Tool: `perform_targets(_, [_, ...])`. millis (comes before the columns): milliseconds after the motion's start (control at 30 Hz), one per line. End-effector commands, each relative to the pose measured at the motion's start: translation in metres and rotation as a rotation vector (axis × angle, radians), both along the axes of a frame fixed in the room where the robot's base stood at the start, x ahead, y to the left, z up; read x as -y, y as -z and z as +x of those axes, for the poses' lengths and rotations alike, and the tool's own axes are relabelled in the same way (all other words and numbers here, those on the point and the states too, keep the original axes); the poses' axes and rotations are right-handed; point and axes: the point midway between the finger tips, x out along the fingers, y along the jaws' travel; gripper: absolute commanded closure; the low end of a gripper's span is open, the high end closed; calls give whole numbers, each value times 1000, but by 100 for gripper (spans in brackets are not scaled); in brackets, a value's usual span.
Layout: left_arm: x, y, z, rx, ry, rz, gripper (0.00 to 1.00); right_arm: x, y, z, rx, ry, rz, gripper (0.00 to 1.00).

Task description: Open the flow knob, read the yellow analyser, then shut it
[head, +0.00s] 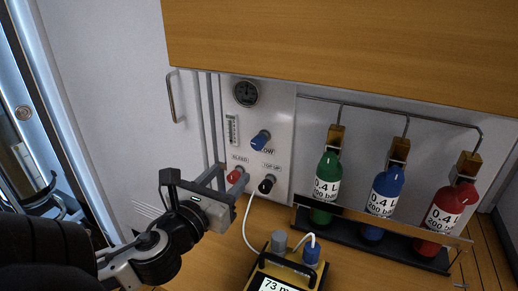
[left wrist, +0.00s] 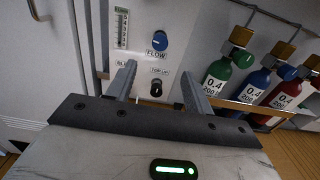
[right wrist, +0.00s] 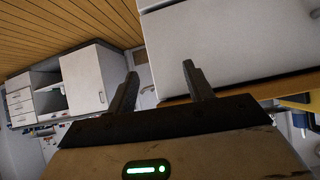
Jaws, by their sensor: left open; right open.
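The blue flow knob (head: 261,140) is on the white fill panel (head: 284,112), above its FLOW label. It also shows in the left wrist view (left wrist: 160,39), beyond my fingertips. The yellow analyser (head: 255,281) stands on the wooden worktop at the bottom of the head view. Its screen is cut off by the frame edge; "73" can be read. My left gripper (head: 229,179) is open and empty in front of the panel, below the flow knob and close to the red bleed knob (head: 235,176). My right gripper (right wrist: 160,85) is open and empty, away from the panel.
A black top-up knob (head: 267,184) sits below the flow knob. A gauge (head: 246,93) is above. Green (head: 326,178), blue (head: 385,191) and red (head: 445,207) bottles stand in a rack at the right. A white hose (head: 247,222) runs from the panel to the analyser.

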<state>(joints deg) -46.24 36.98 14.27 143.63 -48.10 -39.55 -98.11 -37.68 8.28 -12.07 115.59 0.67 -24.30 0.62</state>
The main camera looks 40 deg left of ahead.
Motion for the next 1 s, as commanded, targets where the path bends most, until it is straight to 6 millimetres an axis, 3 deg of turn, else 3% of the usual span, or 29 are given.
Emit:
perform_targets(33, [-2, 5, 9, 6, 6, 7, 48, -1, 12, -2, -3, -3, 2, 48])
perform_targets(433, [-17, 7, 57, 5, 4, 9, 48, -14, 31, 6, 52, 11, 108, 48])
perform_targets(567, [-25, 5, 81, 6, 1, 9, 48, -16, 37, 7, 67, 16, 136, 48])
perform_targets(600, [-27, 0, 87, 3, 0, 3, 48, -16, 30, 7, 66, 16, 136, 48])
perform_targets(800, [-36, -2, 112, 2, -3, 0, 48, -16, 29, 7, 68, 15, 134, 48])
perform_targets(1000, [-40, -1, 126, 1, -1, -2, 48, -16, 29, 7, 68, 15, 134, 48])
